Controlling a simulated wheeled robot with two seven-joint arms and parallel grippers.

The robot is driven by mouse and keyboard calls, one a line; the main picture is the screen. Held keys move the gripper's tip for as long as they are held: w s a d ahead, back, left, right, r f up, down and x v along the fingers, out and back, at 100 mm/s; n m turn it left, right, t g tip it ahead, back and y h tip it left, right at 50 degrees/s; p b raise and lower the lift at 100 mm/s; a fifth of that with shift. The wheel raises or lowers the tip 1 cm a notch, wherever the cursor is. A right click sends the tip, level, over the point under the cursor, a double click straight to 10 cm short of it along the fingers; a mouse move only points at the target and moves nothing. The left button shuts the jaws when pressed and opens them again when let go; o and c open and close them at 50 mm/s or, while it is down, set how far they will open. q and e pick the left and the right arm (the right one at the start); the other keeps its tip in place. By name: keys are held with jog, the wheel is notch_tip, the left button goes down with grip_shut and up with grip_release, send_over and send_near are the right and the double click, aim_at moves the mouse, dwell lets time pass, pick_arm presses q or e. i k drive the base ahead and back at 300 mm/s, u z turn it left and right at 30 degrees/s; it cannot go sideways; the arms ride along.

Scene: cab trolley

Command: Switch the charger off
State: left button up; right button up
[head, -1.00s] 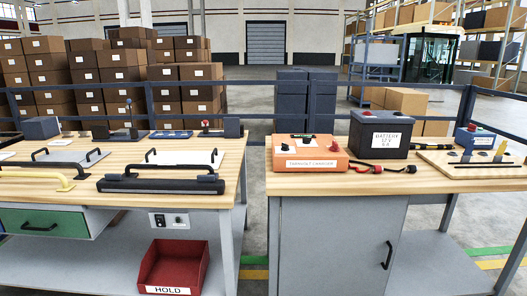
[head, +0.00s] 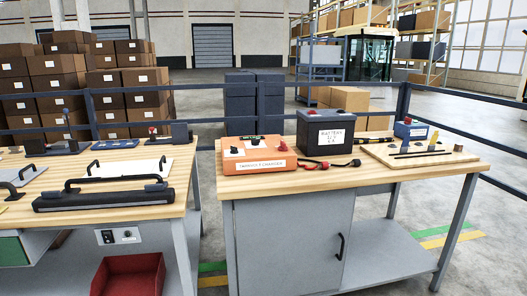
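The charger (head: 256,164) is an orange box with a white front label. It sits at the left end of the right-hand wooden bench. Dark knobs and a red knob show on its top; I cannot read any switch position. A black battery (head: 327,134) with a white label stands just right of it. Red and black clamps (head: 322,163) on leads lie on the bench in front of the battery. Neither of my grippers is in view.
The right bench (head: 420,178) also holds a wooden board with tools (head: 420,152) and a blue box (head: 410,129). A gap separates it from the left bench (head: 172,207), which carries black-handled items. A dark railing (head: 200,90) runs behind both.

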aim_at(282, 147)
jog(key=z, duration=0.3)
jog(key=i, duration=1.25)
jog(key=u, duration=0.05)
